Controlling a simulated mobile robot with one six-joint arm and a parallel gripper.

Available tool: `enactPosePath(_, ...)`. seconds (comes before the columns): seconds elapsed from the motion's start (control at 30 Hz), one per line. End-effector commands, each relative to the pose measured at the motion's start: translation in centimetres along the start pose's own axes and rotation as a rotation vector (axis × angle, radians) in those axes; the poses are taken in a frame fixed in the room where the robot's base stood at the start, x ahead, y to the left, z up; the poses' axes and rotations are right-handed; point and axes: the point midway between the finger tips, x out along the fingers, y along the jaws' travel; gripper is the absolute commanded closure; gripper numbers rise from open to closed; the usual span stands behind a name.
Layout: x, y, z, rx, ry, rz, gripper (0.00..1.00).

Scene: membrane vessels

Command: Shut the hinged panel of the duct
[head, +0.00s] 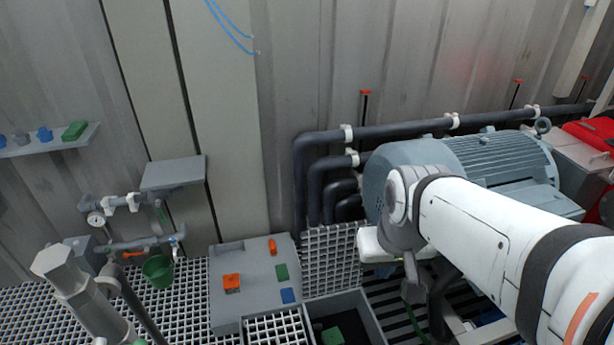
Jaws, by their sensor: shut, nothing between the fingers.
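The duct (374,318) is a dark, open-topped channel in the floor at the bottom centre, with a green block (332,336) inside. A light grey grating panel (334,262) stands raised at the duct's far end, tilted up and open. Its hinge is not clear to see. My gripper (416,292) points down to the right of the panel and the duct opening, with a gap between it and the panel. It appears shut and empty, and its fingertips are small and partly dark in this view.
A grey box top (235,308) with orange, green and blue blocks lies left of the duct. A large grey motor (480,160) and dark pipes (312,180) stand behind. A green bucket (158,272) hangs at left. Slatted floor lies right of the duct.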

Motion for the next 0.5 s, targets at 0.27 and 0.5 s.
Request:
enactPosePath(0.27,3.7,-0.1,-11.5,-0.045,0.007,-0.013,1.00)
enactPosePath(0.5,10.2,-1.5,-22.9,-0.082,0.022,-0.023,1.00)
